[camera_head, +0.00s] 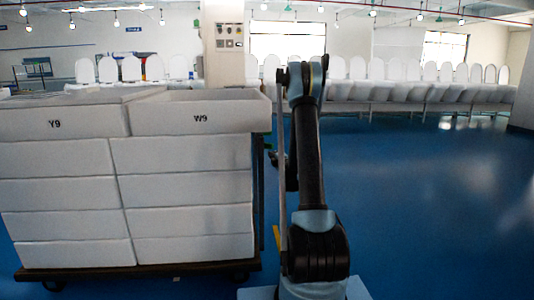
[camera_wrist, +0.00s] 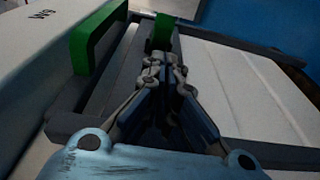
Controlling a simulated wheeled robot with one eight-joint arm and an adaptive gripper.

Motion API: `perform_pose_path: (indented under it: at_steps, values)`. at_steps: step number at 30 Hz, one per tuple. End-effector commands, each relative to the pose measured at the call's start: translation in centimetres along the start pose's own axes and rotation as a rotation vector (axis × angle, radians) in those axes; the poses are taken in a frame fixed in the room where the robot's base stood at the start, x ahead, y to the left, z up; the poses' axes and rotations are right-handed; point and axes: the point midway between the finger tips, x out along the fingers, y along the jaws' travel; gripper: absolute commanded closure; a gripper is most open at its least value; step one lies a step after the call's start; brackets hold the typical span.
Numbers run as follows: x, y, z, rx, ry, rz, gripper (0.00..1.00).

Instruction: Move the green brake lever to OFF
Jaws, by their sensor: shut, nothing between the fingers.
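In the wrist view, my gripper (camera_wrist: 164,66) is shut with nothing between its fingers. A small upright green piece (camera_wrist: 162,32) stands just beyond the fingertips; I cannot tell whether they touch it. A larger green bar (camera_wrist: 94,42) is at the upper left, apart from the fingers and beside the white bin. Which of the two is the brake lever is not clear from the picture. In the head view, only a small green bit (camera_head: 271,144) shows at the cart's right side, partly hidden by my arm.
A cart (camera_head: 160,268) carries stacked white bins, with bins marked Y9 (camera_head: 85,122) and W9 (camera_head: 200,118) on top. A dark frame (camera_wrist: 235,45) runs near my gripper. The blue floor (camera_head: 430,220) on the right is clear. White toilets (camera_head: 400,90) stand in rows behind.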

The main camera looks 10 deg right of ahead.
Motion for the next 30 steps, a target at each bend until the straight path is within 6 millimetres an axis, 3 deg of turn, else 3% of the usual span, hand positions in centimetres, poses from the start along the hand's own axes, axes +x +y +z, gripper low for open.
perform_pose_path:
  at_steps: [14, 30]
  values:
    - [0.4, -0.3, -0.1, -0.006, 0.006, -0.002, 1.0]
    - [8.0, -0.3, -0.1, -0.005, 0.006, -0.002, 1.0]
